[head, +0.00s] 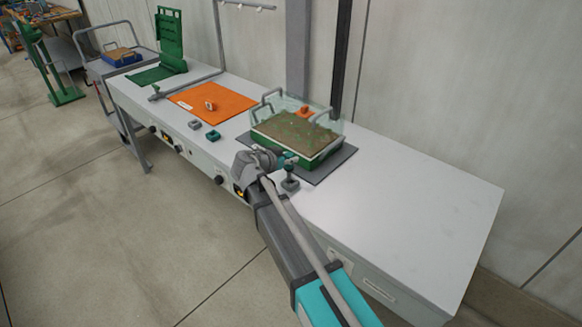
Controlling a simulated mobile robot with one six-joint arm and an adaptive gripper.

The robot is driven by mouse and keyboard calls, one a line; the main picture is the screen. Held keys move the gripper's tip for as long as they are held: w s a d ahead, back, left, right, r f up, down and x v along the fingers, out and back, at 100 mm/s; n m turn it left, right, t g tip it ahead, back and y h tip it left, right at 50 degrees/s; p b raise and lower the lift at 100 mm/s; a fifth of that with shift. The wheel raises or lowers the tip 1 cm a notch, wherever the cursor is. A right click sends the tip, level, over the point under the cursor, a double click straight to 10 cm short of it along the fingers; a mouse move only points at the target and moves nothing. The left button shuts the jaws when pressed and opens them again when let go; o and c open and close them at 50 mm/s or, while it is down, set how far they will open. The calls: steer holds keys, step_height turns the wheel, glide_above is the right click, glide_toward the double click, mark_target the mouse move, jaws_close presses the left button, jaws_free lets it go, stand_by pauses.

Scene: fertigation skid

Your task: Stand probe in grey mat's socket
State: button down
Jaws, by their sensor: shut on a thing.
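The grey mat (334,165) lies on the bench under and around a green tray of soil. My gripper (283,160) is over the mat's front left corner, in front of the tray. It is shut on the probe (290,169), a small, dark, roughly upright piece. The probe is small and partly hidden by my wrist. A grey round piece (290,184), seemingly the socket, shows right below it at the mat's front edge. I cannot tell whether the probe's lower end is in the socket or just above it.
The green tray (290,146) has a clear guard and grey handles close behind my gripper. An orange mat (226,96) lies to the left, with small grey (194,125) and teal (213,135) blocks in front. The bench's right end (420,205) is clear.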

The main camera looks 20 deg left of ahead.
mark_target(286, 167)
steer(key=shift+w+d+f+b, duration=0.1)
steer(key=shift+w+f+b, duration=0.4)
steer(key=shift+f, duration=0.2)
steer(key=shift+s+f+b, duration=0.15)
steer(key=shift+f+b, duration=1.15)
steer(key=shift+b, duration=0.05)
steer(key=shift+f, duration=0.15)
steer(key=shift+c, duration=2.1)
jaws_free()
steer(key=shift+r, duration=0.25)
steer(key=shift+s+r, duration=0.1)
steer(key=shift+s, duration=0.1)
steer(key=p+v, duration=0.4)
steer(key=v, duration=0.7)
steer(key=shift+s+p, duration=0.25)
steer(key=shift+p, duration=0.1)
steer(key=shift+r, duration=0.15)
